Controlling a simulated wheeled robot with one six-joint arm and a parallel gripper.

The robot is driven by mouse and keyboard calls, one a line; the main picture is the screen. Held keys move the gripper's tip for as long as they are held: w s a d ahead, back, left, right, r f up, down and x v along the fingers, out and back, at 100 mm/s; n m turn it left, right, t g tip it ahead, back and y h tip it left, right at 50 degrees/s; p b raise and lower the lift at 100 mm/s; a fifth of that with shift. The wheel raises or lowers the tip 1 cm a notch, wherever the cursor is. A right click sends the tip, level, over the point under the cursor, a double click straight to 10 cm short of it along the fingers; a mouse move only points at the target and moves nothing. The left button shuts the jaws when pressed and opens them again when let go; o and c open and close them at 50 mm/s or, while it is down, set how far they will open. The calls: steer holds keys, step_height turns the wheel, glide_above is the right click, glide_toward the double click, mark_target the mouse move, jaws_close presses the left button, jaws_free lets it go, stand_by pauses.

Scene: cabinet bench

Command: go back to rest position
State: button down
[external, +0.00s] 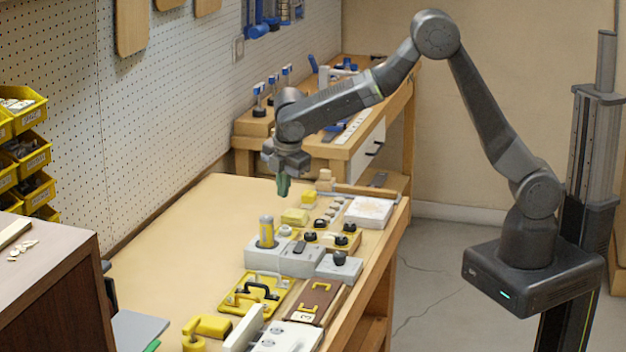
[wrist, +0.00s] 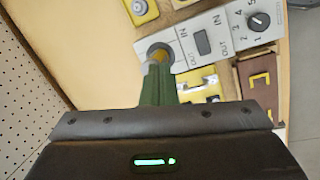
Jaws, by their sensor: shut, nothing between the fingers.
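My gripper (external: 283,188) hangs from the wrist above the bench, its dark green fingers pointing down. In the wrist view the fingers (wrist: 158,68) are together with nothing held. In the external view the gripper is in the air above and beyond the grey box (external: 262,256) with a yellow cylinder (external: 266,231) standing in it. In the wrist view the fingers partly cover that cylinder. The arm is raised and bent, reaching left from its base over the bench.
The bench (external: 165,240) has bare room on its left. Along its right lie a dial box (external: 339,266), yellow tray (external: 240,297), brown panel (external: 315,302), black knobs (external: 342,240) and white block (external: 369,211). A pegboard wall (external: 150,120) bounds the left. A dark cabinet (external: 60,290) stands front left.

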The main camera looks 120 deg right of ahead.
steer(key=w+a+n+t+h+p, duration=0.1)
steer(key=w+a+n+p, duration=0.2)
steer(key=w+a, duration=0.6)
steer(key=a+f+p, duration=0.1)
steer(key=a, duration=0.2)
steer(key=shift+w+h+p, duration=0.3)
steer(key=shift+h+p, duration=0.05)
steer(key=shift+h, duration=0.05)
